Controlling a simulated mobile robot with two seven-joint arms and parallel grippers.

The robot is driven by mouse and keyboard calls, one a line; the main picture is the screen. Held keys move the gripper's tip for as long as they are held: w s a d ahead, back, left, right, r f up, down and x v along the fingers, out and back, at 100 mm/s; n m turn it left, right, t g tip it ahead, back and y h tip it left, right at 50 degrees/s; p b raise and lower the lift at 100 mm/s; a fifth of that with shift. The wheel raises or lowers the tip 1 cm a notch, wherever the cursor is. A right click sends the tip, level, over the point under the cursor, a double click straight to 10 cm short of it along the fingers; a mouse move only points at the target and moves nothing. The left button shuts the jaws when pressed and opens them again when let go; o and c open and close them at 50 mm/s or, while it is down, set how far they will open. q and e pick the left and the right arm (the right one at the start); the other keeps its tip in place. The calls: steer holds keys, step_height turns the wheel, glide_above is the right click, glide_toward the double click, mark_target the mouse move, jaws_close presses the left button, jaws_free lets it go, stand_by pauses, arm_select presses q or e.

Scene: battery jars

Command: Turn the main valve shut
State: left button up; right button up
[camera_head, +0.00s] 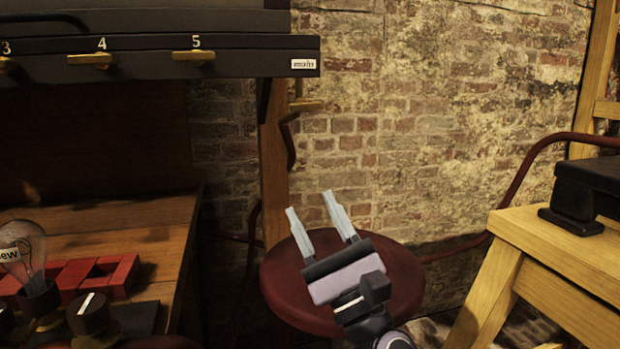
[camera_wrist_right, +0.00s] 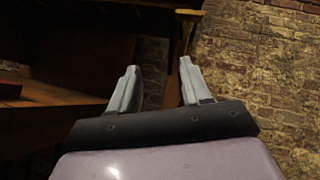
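The label "main" (camera_head: 304,64) sits at the right end of a dark panel. Below it, a brass valve handle (camera_head: 306,106) lies roughly level by a wooden post, with a dark red hose hanging under it. In the right wrist view, a small brass-coloured piece (camera_wrist_right: 188,13) at the top edge looks like this handle. My right gripper (camera_head: 309,202) is open and empty, below the handle and apart from it, fingers pointing up; its fingers also show in the right wrist view (camera_wrist_right: 158,75). My left gripper is not in view.
Brass taps numbered 4 (camera_head: 90,59) and 5 (camera_head: 193,55) line the dark panel (camera_head: 240,62). A round red stool (camera_head: 400,280) stands behind my right gripper. A wooden bench (camera_head: 150,225) with a bulb (camera_head: 30,245) is at left, a wooden stand (camera_head: 545,240) at right.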

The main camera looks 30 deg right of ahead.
steer(key=o, duration=0.5)
steer(key=r+m+h+p, duration=0.1)
steer(key=r+p, duration=0.1)
steer(key=r+m+h+p, duration=0.1)
steer(key=r+p, duration=0.1)
steer(key=d+r+m+h+p, duration=0.1)
steer(key=r+p, duration=0.1)
steer(key=shift+w+r+m+h, duration=0.15)
steer(key=shift+w+m+h, duration=0.15)
steer(key=shift+m, duration=0.1)
steer(key=m+g+h+p, duration=0.3)
steer(key=m+p, duration=0.1)
steer(key=p, duration=0.6)
glide_toward(308, 107)
step_height(308, 107, up, 2)
steer(key=w, duration=0.3)
steer(key=shift+w+d+r+m+g+h+p, duration=0.35)
steer(key=shift+g+p, duration=0.35)
steer(key=shift+p, duration=0.3)
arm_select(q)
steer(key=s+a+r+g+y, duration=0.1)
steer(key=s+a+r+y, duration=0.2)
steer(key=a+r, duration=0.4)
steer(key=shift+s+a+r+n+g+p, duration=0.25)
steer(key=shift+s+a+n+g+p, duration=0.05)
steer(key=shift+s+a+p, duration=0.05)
arm_select(e)
steer(key=shift+x, duration=3.35)
steer(key=shift+a, duration=0.15)
steer(key=c, duration=1)
